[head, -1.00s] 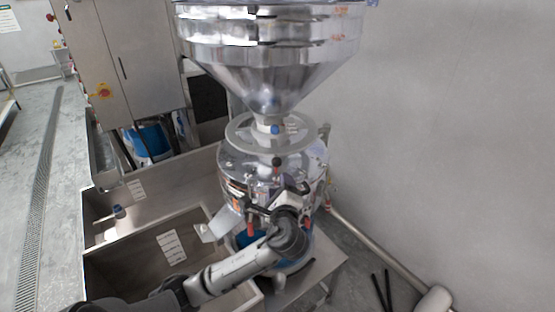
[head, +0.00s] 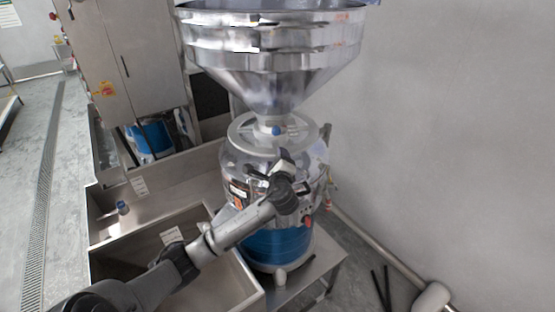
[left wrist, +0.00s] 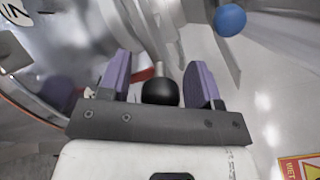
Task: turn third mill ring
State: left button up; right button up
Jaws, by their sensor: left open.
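The steel mill (head: 237,160) stands under a large funnel hopper (head: 270,75), with a flat ring (head: 243,135) around its neck. My left gripper (head: 284,160) is at the front of the mill's upper body, just below that ring. In the left wrist view, its two purple fingers (left wrist: 158,75) are open, with a black ball knob (left wrist: 160,91) between them near the palm. I cannot tell whether either finger touches the knob. A blue ball knob (left wrist: 230,19) shows beyond the right finger. My gripper and forearm hide part of the mill's front. My right gripper is out of view.
A steel sink basin (head: 110,262) lies to the left. A wall (head: 450,120) is close on the right, with a pipe (head: 375,245) along its foot.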

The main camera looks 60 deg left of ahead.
pick_arm(q)
jog(key=shift+c, duration=0.5)
grip_shut()
